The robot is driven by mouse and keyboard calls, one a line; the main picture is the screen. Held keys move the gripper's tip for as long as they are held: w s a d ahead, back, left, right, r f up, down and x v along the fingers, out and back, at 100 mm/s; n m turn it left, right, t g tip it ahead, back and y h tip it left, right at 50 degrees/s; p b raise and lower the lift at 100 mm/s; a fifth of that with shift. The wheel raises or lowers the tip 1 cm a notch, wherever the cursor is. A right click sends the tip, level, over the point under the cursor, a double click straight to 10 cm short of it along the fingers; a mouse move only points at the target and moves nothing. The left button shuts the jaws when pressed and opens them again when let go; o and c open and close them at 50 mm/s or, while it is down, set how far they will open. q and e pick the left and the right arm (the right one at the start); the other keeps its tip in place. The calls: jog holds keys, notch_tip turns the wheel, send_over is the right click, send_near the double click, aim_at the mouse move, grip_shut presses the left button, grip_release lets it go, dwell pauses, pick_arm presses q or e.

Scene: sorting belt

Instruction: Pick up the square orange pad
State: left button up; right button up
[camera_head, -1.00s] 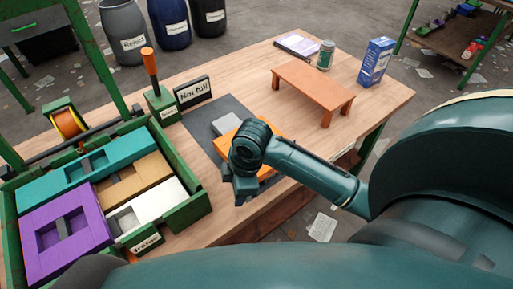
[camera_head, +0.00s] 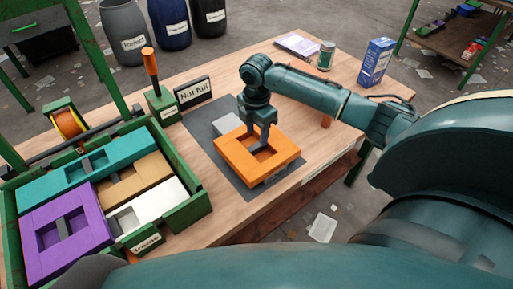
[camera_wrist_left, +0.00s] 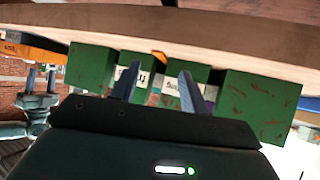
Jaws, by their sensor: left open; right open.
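The square orange pad (camera_head: 234,160), a thick frame with a square hole, lies on a dark grey mat (camera_head: 205,153) on the table. My right gripper (camera_head: 259,146) is above it, open, its fingers pointing down at the hole and far-side bar. Whether a finger touches the pad or is inside the hole I cannot tell. My left gripper (camera_wrist_left: 157,88) shows only in the left wrist view, open and empty, in front of green walls (camera_wrist_left: 262,105). An orange edge, likely the pad (camera_wrist_left: 28,48), shows at the upper left of that view.
A green crate (camera_head: 190,205) at left holds teal, purple, tan and white frame pieces. A grey block (camera_head: 228,123) touches or nearly touches the pad's far side. A "Not full" sign (camera_head: 193,90) and an orange-handled stand (camera_head: 161,104) stand behind. A blue box (camera_head: 376,61) and can (camera_head: 326,55) stand at back right.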

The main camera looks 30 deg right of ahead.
aim_at(257, 145)
jog(key=shift+w+f, duration=0.1)
jog(key=shift+f, duration=2.9)
jog(key=shift+c, duration=0.5)
grip_shut()
